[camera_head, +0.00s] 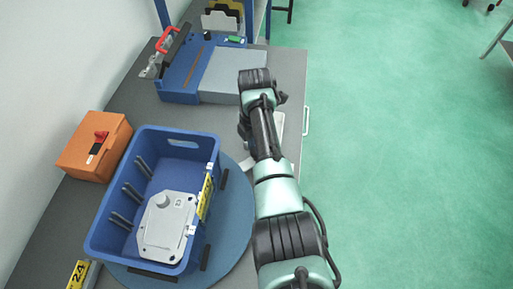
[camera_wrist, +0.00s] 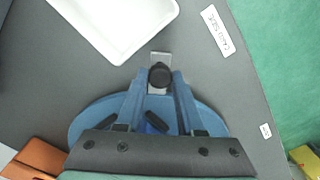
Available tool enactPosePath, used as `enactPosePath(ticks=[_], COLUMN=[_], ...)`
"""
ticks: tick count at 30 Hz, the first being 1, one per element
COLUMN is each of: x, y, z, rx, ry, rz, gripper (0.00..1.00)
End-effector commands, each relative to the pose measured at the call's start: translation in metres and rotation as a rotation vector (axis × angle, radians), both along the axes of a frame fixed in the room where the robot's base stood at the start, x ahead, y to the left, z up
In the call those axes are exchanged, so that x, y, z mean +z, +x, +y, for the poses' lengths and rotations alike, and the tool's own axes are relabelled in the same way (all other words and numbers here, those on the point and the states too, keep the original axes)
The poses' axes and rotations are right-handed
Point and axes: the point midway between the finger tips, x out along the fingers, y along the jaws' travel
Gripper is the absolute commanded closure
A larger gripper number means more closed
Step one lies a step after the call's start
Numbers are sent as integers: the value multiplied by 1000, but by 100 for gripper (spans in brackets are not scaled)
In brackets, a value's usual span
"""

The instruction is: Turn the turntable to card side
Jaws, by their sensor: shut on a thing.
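The turntable (camera_head: 236,222) is a round blue disc on the grey bench, with a blue crate (camera_head: 93,238) standing on it. In the wrist view the turntable (camera_wrist: 82,123) shows at the bottom, partly behind my gripper. A metal tab with a black knob (camera_wrist: 160,75) sticks out from its edge. My gripper (camera_wrist: 159,82) is shut on the knob, one finger on each side. A white label (camera_wrist: 219,30) that seems to read "CARD SIDE" lies on the bench, apart from the knob. In the head view my arm hides the gripper and the knob.
A grey casting (camera_head: 165,228) lies in the crate. An orange box (camera_head: 85,160) stands left of it. A white tray (camera_wrist: 115,28) lies close to the knob. A blue fixture (camera_head: 180,88) stands at the back. A second small label (camera_wrist: 266,131) is near the bench edge.

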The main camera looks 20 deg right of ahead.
Motion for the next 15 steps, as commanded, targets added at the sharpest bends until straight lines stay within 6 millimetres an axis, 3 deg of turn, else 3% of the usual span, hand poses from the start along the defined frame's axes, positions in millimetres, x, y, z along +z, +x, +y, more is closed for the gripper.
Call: enactPosePath(ticks=[7, 8, 12, 15], x=[2, 2, 2, 1], y=[4, 5, 4, 3], z=[2, 2, 2, 2], rx=[7, 7, 6, 5], ry=[1, 1, 2, 1], rz=[-15, -15, -14, -11], gripper=[100, 60, 34, 33])
